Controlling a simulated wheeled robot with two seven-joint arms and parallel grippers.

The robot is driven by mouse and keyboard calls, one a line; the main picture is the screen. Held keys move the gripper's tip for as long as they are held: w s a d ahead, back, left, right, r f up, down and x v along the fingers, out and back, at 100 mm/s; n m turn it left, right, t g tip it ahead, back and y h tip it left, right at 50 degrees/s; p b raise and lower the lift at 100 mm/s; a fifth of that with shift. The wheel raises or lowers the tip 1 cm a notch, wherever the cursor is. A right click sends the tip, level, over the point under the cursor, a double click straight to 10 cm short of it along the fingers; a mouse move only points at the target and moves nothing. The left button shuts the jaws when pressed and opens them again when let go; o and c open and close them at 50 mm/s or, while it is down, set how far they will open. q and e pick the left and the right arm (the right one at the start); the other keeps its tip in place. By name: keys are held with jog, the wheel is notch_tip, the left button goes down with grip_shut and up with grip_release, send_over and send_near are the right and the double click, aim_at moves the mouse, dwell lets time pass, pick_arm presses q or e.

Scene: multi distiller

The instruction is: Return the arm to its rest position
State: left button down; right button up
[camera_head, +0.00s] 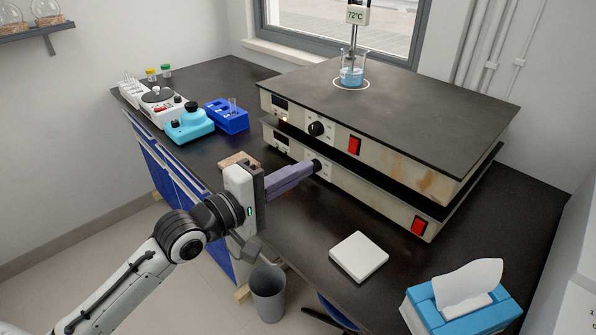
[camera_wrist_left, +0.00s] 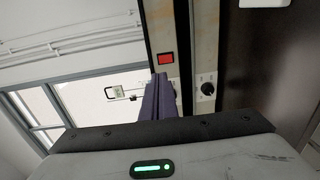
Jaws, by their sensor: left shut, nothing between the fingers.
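My left gripper (camera_head: 313,168) reaches in from the left over the front part of the bench. Its purple-grey fingers are shut with nothing between them. The fingertips are at the front of the lower hotplate (camera_head: 375,188), close to its black knob; I cannot tell whether they touch. In the left wrist view the shut fingers (camera_wrist_left: 160,88) point at the hotplate fronts, with a black knob (camera_wrist_left: 208,88) to their right and a red switch (camera_wrist_left: 166,58) just above their tips. My right gripper is not in view.
A beaker of blue liquid (camera_head: 352,75) with a probe stands on the upper hotplate (camera_head: 420,105). A white pad (camera_head: 358,257) and blue tissue box (camera_head: 428,298) lie in front. Small instruments (camera_head: 187,122) and a blue rack (camera_head: 228,118) stand at left. A bin (camera_head: 268,295) is below.

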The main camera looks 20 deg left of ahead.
pick_arm(q)
jog(key=s+d+f+m+g+y, duration=0.25)
jog(key=s+f+m+g, duration=0.5)
jog(key=f, duration=0.75)
jog(key=s+a+f+m+g+y, duration=0.15)
jog(key=s+f+m, duration=0.25)
jog(key=s, duration=0.6)
jog(key=s+a+f+m+g+y, duration=0.1)
jog(key=s+f+m+g+y, duration=0.2)
jog(key=s, duration=0.8)
jog(key=w+d+f+t+h, duration=0.1)
jog(key=w+d+f+t, duration=0.1)
jog(key=f, duration=0.5)
jog(key=w+d+f+m+t+h, duration=0.1)
jog(key=w+d+f+t+h, duration=0.1)
jog(key=f, duration=0.4)
jog(key=shift+d+f, duration=0.35)
jog(key=shift+d, duration=0.1)
